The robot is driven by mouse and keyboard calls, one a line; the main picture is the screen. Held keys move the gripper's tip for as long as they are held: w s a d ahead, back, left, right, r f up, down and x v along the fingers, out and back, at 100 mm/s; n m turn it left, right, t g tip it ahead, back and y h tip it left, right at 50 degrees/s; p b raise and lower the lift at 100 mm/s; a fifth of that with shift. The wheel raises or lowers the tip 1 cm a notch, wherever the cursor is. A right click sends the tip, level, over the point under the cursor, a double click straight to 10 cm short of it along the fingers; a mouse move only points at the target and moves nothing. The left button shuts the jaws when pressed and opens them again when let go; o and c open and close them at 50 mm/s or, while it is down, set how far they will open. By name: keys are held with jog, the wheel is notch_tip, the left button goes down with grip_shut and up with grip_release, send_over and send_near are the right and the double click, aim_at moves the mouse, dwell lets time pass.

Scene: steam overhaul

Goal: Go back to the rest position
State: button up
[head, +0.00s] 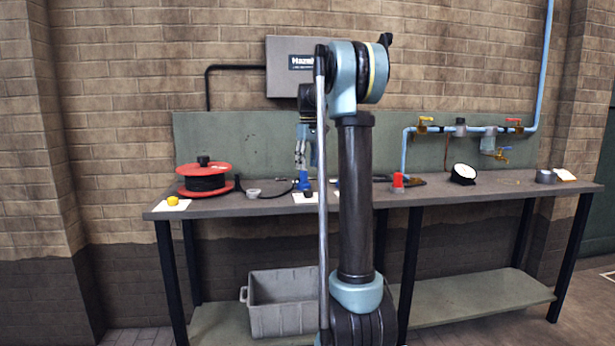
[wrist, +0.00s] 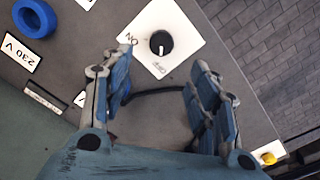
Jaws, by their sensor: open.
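My gripper (wrist: 160,78) is open and empty, with its two blue-grey fingers spread apart in the wrist view. A black rotary knob (wrist: 160,43) on a white ON/OFF plate (wrist: 187,38) lies beyond and between the fingertips, apart from them. In the head view my gripper (head: 303,160) hangs fingers-down over the workbench (head: 260,205), partly behind my own arm. The white plate (head: 299,198) shows on the bench below it.
A red cable reel (head: 203,169) and a yellow button (head: 173,200) are at the bench's left. A red-topped object (head: 398,181), a gauge (head: 463,173) and valved pipes (head: 425,128) are at the right. A grey crate (head: 283,312) stands below. A blue ring (wrist: 35,18) shows in the wrist view.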

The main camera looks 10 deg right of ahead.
jog(key=shift+r, duration=0.6)
jog(key=s+f+m+t, duration=0.15)
jog(key=s+f, duration=0.25)
jog(key=s, duration=0.9)
jog(key=s+f+m, duration=0.2)
jog(key=s+f, duration=0.2)
jog(key=s, duration=0.9)
jog(key=s+f+m, duration=0.3)
jog(key=s+f, duration=1.6)
jog(key=shift+f+t, duration=0.35)
